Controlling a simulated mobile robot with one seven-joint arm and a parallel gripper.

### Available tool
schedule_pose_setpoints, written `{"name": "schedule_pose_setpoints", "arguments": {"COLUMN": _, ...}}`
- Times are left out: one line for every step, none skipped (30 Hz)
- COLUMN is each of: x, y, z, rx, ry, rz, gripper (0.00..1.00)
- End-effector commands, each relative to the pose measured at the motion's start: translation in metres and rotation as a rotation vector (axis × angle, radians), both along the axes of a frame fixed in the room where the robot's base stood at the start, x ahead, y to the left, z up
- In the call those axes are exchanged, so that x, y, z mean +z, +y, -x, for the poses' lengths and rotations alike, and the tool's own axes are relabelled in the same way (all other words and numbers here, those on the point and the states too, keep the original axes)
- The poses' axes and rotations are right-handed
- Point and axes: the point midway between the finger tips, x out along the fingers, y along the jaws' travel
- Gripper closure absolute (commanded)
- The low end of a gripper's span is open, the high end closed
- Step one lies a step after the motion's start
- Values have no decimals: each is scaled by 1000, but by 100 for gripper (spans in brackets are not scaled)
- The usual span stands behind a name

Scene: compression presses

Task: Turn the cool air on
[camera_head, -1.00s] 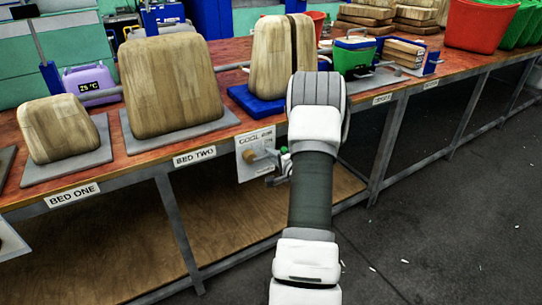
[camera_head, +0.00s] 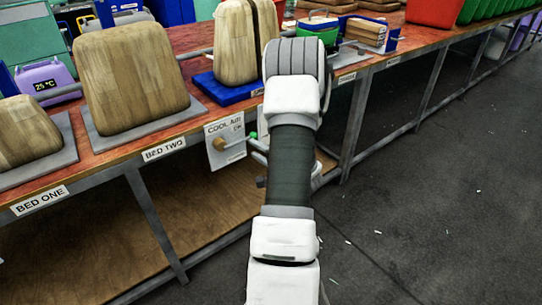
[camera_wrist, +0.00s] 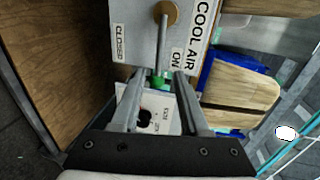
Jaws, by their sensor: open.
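The white cool air panel (camera_head: 226,153) hangs on the front edge of the bench. In the wrist view the panel (camera_wrist: 146,50) bears the words COOL AIR, ON and CLOSED. Its brass hub (camera_wrist: 170,14) carries a thin grey lever (camera_wrist: 162,50) with a green tip (camera_wrist: 161,82). The lever points from the hub towards my gripper (camera_wrist: 157,88). My gripper is open, with the green tip between its two fingertips; I cannot tell whether either finger touches it. In the head view the gripper (camera_head: 256,150) is partly hidden by my arm, just right of the panel.
Wooden blocks stand on BED ONE (camera_head: 65,145) and BED TWO (camera_head: 196,103). A bench leg (camera_head: 160,225) and lower wooden shelf (camera_head: 90,240) lie below. A white panel with a black knob (camera_wrist: 145,117) shows beyond the fingers. The floor at right is open.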

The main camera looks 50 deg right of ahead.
Motion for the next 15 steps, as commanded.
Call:
{"name": "schedule_pose_setpoints", "arguments": {"x": 4, "y": 2, "z": 13, "rx": -3, "ry": 2, "rz": -1, "gripper": 55}}
{"name": "schedule_pose_setpoints", "arguments": {"x": 5, "y": 4, "z": 20, "rx": -3, "ry": 2, "rz": -2, "gripper": 55}}
{"name": "schedule_pose_setpoints", "arguments": {"x": 7, "y": 6, "z": 29, "rx": -4, "ry": 1, "rz": -1, "gripper": 55}}
{"name": "schedule_pose_setpoints", "arguments": {"x": 8, "y": 8, "z": 35, "rx": -3, "ry": 2, "rz": -2, "gripper": 55}}
{"name": "schedule_pose_setpoints", "arguments": {"x": 10, "y": 9, "z": 40, "rx": -3, "ry": 0, "rz": 0, "gripper": 55}}
{"name": "schedule_pose_setpoints", "arguments": {"x": 11, "y": 11, "z": 48, "rx": -3, "ry": 1, "rz": -1, "gripper": 55}}
{"name": "schedule_pose_setpoints", "arguments": {"x": 12, "y": 12, "z": 53, "rx": -3, "ry": 0, "rz": 0, "gripper": 55}}
{"name": "schedule_pose_setpoints", "arguments": {"x": 13, "y": 13, "z": 57, "rx": -3, "ry": 0, "rz": 1, "gripper": 55}}
{"name": "schedule_pose_setpoints", "arguments": {"x": 13, "y": 14, "z": 62, "rx": -2, "ry": 1, "rz": -1, "gripper": 55}}
{"name": "schedule_pose_setpoints", "arguments": {"x": 14, "y": 15, "z": 65, "rx": -1, "ry": 1, "rz": -1, "gripper": 55}}
{"name": "schedule_pose_setpoints", "arguments": {"x": 15, "y": 16, "z": 68, "rx": -1, "ry": 0, "rz": 0, "gripper": 55}}
{"name": "schedule_pose_setpoints", "arguments": {"x": 15, "y": 17, "z": 72, "rx": -2, "ry": 0, "rz": 0, "gripper": 55}}
{"name": "schedule_pose_setpoints", "arguments": {"x": 15, "y": 17, "z": 74, "rx": -2, "ry": 0, "rz": 0, "gripper": 55}}
{"name": "schedule_pose_setpoints", "arguments": {"x": 15, "y": 18, "z": 75, "rx": -2, "ry": 0, "rz": 0, "gripper": 55}}
{"name": "schedule_pose_setpoints", "arguments": {"x": 16, "y": 18, "z": 77, "rx": -1, "ry": 0, "rz": 0, "gripper": 55}}
